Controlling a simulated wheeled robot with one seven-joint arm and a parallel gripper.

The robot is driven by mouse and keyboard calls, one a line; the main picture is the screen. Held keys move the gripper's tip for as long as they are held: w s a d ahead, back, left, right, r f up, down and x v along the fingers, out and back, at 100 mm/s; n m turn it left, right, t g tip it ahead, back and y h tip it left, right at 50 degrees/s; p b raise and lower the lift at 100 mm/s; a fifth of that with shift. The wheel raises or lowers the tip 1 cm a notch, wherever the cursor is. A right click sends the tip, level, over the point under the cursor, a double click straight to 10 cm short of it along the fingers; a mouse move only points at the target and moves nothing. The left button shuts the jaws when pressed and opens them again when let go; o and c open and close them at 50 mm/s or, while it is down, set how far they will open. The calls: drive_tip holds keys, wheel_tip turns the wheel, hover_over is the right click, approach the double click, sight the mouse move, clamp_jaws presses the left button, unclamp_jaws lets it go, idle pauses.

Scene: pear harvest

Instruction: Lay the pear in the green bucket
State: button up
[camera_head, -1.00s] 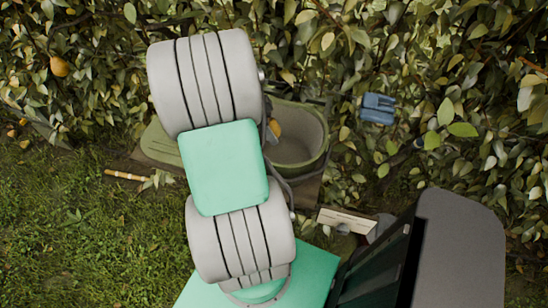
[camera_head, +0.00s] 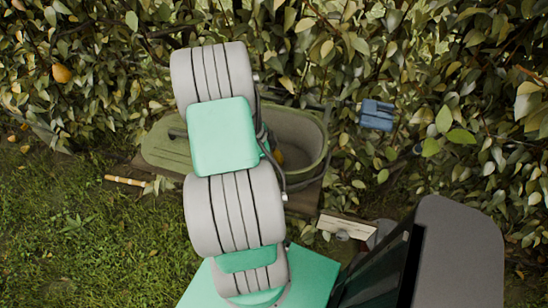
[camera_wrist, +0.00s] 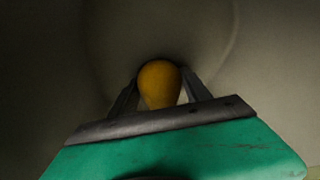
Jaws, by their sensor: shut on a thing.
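The yellow-orange pear (camera_wrist: 160,82) sits between the two dark fingers of my gripper (camera_wrist: 159,90) in the wrist view, with the pale curved inside of the bucket behind it. My gripper is shut on the pear. In the head view the olive-green bucket (camera_head: 302,130) stands open, right of my forearm. A small yellow part of the pear (camera_head: 279,157) shows low inside the bucket, beside my arm. My arm hides most of the gripper there. Whether the pear touches the bucket floor cannot be told.
An olive-green lid-like piece (camera_head: 163,148) lies left of the bucket. A leafy hedge runs behind, with another yellow fruit (camera_head: 61,74) at left. A blue object (camera_head: 377,115) hangs right of the bucket. A yellow-and-white stick (camera_head: 125,181) lies on open grass at left.

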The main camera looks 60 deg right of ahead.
drive_tip(key=o, duration=1.7)
drive_tip(key=shift+r+p, duration=0.15)
drive_tip(key=shift+p, duration=0.15)
drive_tip(key=shift+w+r, duration=0.2)
drive_tip(key=shift+r, duration=0.1)
drive_tip(key=b+v, duration=0.1)
drive_tip(key=v, duration=1)
drive_tip(key=shift+a+r+b, duration=0.1)
drive_tip(key=shift+a+b, duration=0.05)
drive_tip(key=shift+b, duration=0.2)
